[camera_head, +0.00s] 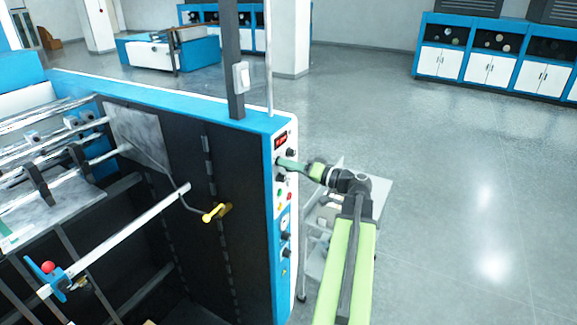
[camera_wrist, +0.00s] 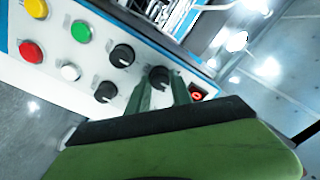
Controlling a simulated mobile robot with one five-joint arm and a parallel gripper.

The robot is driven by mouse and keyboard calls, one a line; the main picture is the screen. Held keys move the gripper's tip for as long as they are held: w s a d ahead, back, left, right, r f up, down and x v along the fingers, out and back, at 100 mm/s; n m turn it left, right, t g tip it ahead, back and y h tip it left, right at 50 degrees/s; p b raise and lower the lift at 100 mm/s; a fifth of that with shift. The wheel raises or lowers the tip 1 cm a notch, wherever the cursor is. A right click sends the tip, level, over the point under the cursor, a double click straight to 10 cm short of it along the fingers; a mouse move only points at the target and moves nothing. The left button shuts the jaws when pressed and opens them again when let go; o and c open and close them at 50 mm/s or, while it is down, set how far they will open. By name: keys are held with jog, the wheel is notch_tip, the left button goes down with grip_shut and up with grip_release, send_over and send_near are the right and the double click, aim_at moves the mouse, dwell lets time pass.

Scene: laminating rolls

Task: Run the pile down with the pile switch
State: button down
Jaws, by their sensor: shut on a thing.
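The control panel (camera_head: 274,215) is on the narrow end of the blue and dark machine. It carries black knobs and coloured buttons. My gripper (camera_head: 282,162) reaches it from the right, near its top. In the wrist view, my gripper (camera_wrist: 164,92) is shut on a black knob (camera_wrist: 158,75), with a green finger on each side. The knob's lower part is hidden between the fingers. Two other black knobs, one upper (camera_wrist: 121,55) and one lower (camera_wrist: 106,92), sit to its left. The labels are too small to read, so I cannot tell which knob is the pile switch.
Green (camera_wrist: 81,31), red (camera_wrist: 31,52), yellow (camera_wrist: 37,8) and white (camera_wrist: 70,71) buttons sit further left on the panel. A small red display (camera_head: 281,141) is near the gripper. A grey cart (camera_head: 375,197) stands behind my arm. The floor (camera_head: 465,180) to the right is clear.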

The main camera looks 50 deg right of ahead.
jog(key=c, duration=1.1)
grip_release()
jog(key=shift+c, duration=0.2)
jog(key=v, duration=1.7)
jog(key=shift+s, duration=0.25)
